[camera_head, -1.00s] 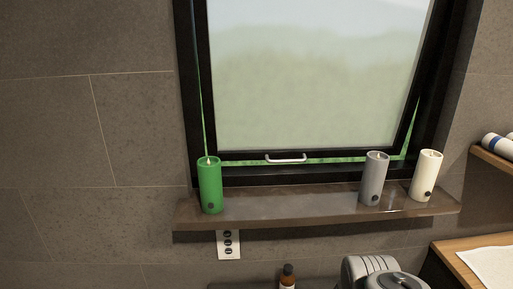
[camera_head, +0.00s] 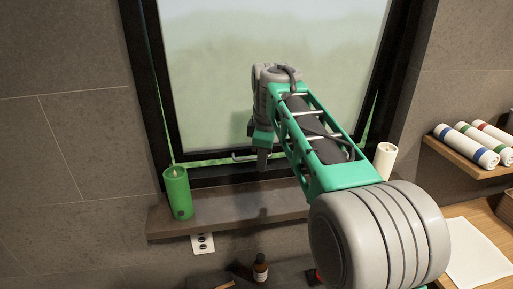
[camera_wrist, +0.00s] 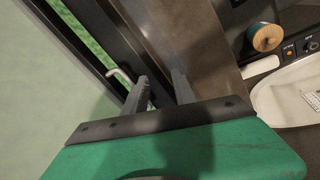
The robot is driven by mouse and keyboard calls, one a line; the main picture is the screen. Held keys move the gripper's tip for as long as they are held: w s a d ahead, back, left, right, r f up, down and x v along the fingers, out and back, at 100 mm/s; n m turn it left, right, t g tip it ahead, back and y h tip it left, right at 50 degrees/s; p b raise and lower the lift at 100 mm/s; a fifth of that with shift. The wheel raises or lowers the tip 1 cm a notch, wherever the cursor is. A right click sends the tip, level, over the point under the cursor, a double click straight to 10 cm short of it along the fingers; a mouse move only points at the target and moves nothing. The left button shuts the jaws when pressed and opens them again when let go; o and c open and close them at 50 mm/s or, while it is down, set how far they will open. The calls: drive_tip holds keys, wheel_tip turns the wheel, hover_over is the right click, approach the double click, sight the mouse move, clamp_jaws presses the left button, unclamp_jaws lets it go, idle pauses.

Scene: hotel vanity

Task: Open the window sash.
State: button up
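The window sash (camera_head: 200,151) has a black frame around a pale pane. Green shows through narrow gaps at its sides and bottom, so it looks slightly ajar. Its light bar handle (camera_head: 240,157) is on the bottom rail, its right part hidden by my gripper (camera_head: 262,163). In the wrist view my gripper (camera_wrist: 161,77) has two fingers apart with nothing visible between them. The handle (camera_wrist: 119,73) lies just beyond the left finger, very close to it; I cannot tell whether they touch.
A brown sill (camera_head: 225,213) runs below the window. A green candle (camera_head: 177,195) stands at its left and a cream candle (camera_head: 385,160) at its right. A brown bottle (camera_head: 260,268) is below. Rolled towels (camera_head: 467,146) lie on a shelf at right.

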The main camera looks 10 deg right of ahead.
sight(255, 157)
drive_tip(key=w+r+n, duration=0.3)
drive_tip(key=w+n, duration=0.1)
drive_tip(key=w, duration=0.2)
drive_tip(key=x, duration=0.5)
drive_tip(key=p+x, duration=0.1)
drive_tip(key=x, duration=0.1)
drive_tip(key=shift+w+a+f, duration=0.15)
drive_tip(key=shift+w+a, duration=0.05)
drive_tip(key=shift+w, duration=0.25)
drive_tip(key=shift+c, duration=0.5)
clamp_jaws()
